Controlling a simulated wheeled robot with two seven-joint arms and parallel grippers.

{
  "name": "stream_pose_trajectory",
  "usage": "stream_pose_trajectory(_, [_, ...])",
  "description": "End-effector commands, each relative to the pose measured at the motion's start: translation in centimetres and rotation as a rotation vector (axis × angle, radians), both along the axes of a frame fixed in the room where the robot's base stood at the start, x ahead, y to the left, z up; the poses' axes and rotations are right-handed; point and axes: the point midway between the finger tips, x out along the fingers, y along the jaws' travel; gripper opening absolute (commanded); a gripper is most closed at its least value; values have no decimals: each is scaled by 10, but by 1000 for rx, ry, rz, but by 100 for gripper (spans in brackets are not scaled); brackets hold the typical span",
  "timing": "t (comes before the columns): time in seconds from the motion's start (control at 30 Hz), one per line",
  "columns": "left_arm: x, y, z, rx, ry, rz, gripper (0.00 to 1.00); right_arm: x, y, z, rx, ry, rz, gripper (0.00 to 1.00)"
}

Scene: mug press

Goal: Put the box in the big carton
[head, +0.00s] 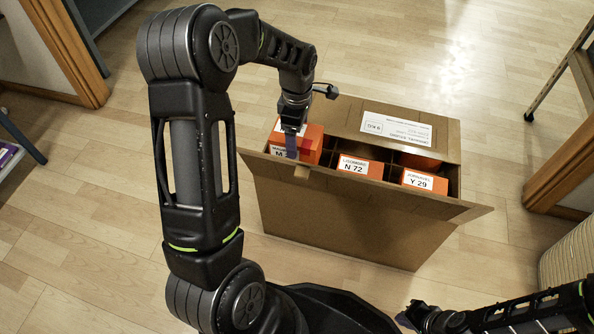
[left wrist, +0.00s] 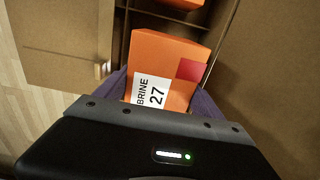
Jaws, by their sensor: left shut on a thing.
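The box (head: 312,141) is orange, with a white label and a red patch. In the left wrist view the box (left wrist: 172,55) shows label text ending in "BRINE" and "27". My left gripper (head: 291,150) is shut on it, with a purple finger on each side in the left wrist view. The box is at the left end of the big brown carton (head: 340,215), with its top higher than the other boxes. Its lower part is hidden, so how deep it sits is unclear. My right gripper (head: 416,314) is at the bottom, away from the carton; its opening is unclear.
The carton stands open on the wooden floor with its flaps spread and cardboard dividers inside. It holds other orange boxes, including one labelled N 72 (head: 359,166) and one labelled Y 29 (head: 424,181). Wooden furniture (head: 565,160) stands at the right. Floor behind the carton is clear.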

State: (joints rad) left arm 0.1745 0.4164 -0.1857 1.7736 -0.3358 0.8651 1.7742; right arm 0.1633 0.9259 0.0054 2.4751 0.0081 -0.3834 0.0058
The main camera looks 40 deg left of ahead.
Motion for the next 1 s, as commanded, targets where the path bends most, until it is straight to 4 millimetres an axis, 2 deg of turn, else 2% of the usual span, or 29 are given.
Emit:
stream_pose_trajectory(0.03, [-1,0,-12,-1,2,0,22,0,0,-7,0,-1,0,0])
stream_pose_trajectory(0.2, [-1,0,-39,-1,2,0,22,2,1,-20,-1,-5,-3,0])
stream_pose_trajectory(0.6, [0,0,-45,0,0,-1,22,3,1,-21,-1,-8,-4,0])
stream_pose_trajectory(0.9, [-1,0,-89,-1,2,0,22,6,1,-43,-3,-17,-8,0])
stream_pose_trajectory(1.0, [0,0,-93,-1,0,0,22,7,1,-44,-3,-18,-10,0])
